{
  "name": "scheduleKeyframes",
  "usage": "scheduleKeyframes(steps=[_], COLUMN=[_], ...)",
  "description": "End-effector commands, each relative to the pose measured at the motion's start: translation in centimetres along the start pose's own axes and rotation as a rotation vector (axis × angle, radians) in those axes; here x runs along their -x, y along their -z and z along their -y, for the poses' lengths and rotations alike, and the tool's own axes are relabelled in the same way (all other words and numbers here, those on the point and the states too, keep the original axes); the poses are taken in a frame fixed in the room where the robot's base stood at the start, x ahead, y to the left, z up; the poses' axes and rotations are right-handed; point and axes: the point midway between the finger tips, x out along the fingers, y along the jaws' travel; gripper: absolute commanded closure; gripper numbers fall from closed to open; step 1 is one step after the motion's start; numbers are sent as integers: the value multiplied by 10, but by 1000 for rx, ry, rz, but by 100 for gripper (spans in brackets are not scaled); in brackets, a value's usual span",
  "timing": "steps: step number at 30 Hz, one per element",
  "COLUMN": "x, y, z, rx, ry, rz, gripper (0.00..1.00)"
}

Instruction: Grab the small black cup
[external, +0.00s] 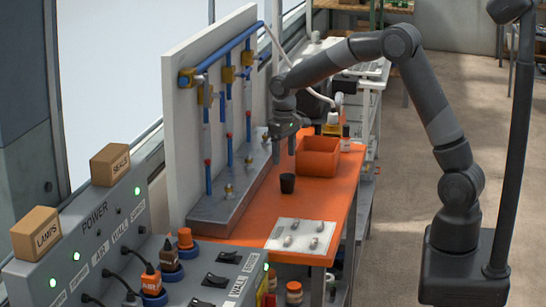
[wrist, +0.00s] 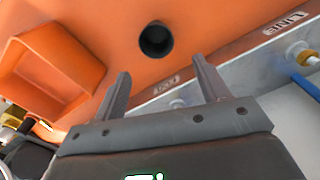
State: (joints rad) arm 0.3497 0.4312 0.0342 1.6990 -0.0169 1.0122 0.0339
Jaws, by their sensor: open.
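The small black cup (external: 287,183) stands upright on the orange bench top (external: 262,217) in the external view. In the wrist view the cup (wrist: 155,40) shows from above as a dark round opening, beyond the fingertips. My gripper (external: 284,146) hangs above the bench, higher than the cup and apart from it. In the wrist view my gripper (wrist: 160,75) has its two fingers spread with nothing between them, and the cup lies ahead of the gap.
An orange bin (external: 318,158) stands right of my gripper. A grey manifold (external: 215,209) with blue pipes and a white backboard (external: 182,130) runs along the left. A white plate (external: 300,237) with several small pieces lies in front of the cup. Bare bench surrounds the cup.

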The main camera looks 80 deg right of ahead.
Motion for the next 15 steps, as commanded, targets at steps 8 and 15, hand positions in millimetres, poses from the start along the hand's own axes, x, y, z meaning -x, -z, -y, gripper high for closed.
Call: scheduleKeyframes(steps=[8, 15], x=[-39, -63], y=[-2, -9], z=[0, -2], rx=[1, 2], ry=[0, 0], rz=[2, 3], gripper=[32, 32])
